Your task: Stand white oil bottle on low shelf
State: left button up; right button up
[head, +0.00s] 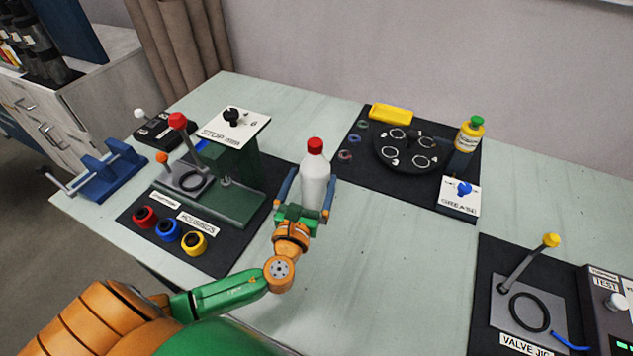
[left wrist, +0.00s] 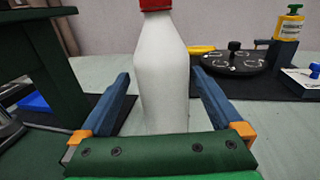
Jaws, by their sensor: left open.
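The white oil bottle (head: 315,178) with a red cap stands upright on the pale table near its middle. It also shows large in the left wrist view (left wrist: 162,75), its base hidden behind my gripper's palm. My left gripper (head: 308,186) is open, with one blue finger on each side of the bottle. In the left wrist view gaps show between the fingers and the bottle, so it is around the bottle but not closed on it. I cannot make out with certainty which surface is the low shelf. My right gripper is not in view.
A green stand with a white STOP plate (head: 234,126) rises left of the bottle. Coloured housings (head: 168,231) lie on a black mat. Behind right are a round black numbered plate (head: 407,152) and a yellow bottle (head: 468,137). Clear table lies right of the gripper.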

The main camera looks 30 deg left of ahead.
pick_arm(q)
jog(key=x, duration=0.3)
jog(key=r+x, duration=0.1)
jog(key=x, duration=0.1)
jog(key=shift+w+d+p, duration=0.1)
jog(key=shift+w+p, duration=0.2)
jog(key=shift+w, duration=0.1)
grip_shut()
